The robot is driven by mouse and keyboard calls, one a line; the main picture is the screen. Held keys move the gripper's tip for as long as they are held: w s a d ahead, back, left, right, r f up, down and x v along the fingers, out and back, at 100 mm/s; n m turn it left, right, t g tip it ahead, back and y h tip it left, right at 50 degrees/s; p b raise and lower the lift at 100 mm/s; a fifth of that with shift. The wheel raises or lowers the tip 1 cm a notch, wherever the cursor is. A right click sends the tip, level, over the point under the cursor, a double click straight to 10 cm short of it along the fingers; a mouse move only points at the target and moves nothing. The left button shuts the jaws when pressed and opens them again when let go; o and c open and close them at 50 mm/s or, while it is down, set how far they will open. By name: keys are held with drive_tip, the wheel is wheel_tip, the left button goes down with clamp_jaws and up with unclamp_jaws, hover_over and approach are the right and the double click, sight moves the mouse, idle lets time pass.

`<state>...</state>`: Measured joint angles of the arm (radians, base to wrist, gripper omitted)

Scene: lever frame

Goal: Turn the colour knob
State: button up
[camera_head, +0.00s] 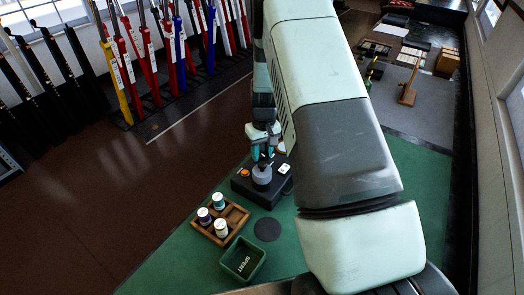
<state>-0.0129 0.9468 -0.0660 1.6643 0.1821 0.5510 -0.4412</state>
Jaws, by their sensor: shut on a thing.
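A dark box (242,188) sits on the green mat and carries a grey round knob (262,176) on its top. An orange button (244,173) is on the box to the left of the knob, and a white piece (284,169) is at its right. My gripper (263,162) points down from above with its fingers shut on the grey knob. The fingertips are small in this view, and my arm covers part of the area to the right of the box.
A wooden tray (238,220) holds several small jars in front of the box. A round dark disc (267,229) and a green bin (242,260) lie nearby on the green mat (190,250). Racks of coloured levers stand at the back left.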

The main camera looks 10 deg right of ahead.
sight(263, 154)
drive_tip(key=m, duration=0.5)
drive_tip(key=shift+a+m, duration=0.1)
drive_tip(key=shift+m, duration=0.3)
idle(0.4)
drive_tip(key=o, duration=1)
drive_tip(key=shift+o, duration=0.2)
wheel_tip(263, 154, up, 11)
drive_tip(key=shift+d, duration=0.25)
drive_tip(key=shift+s, duration=0.1)
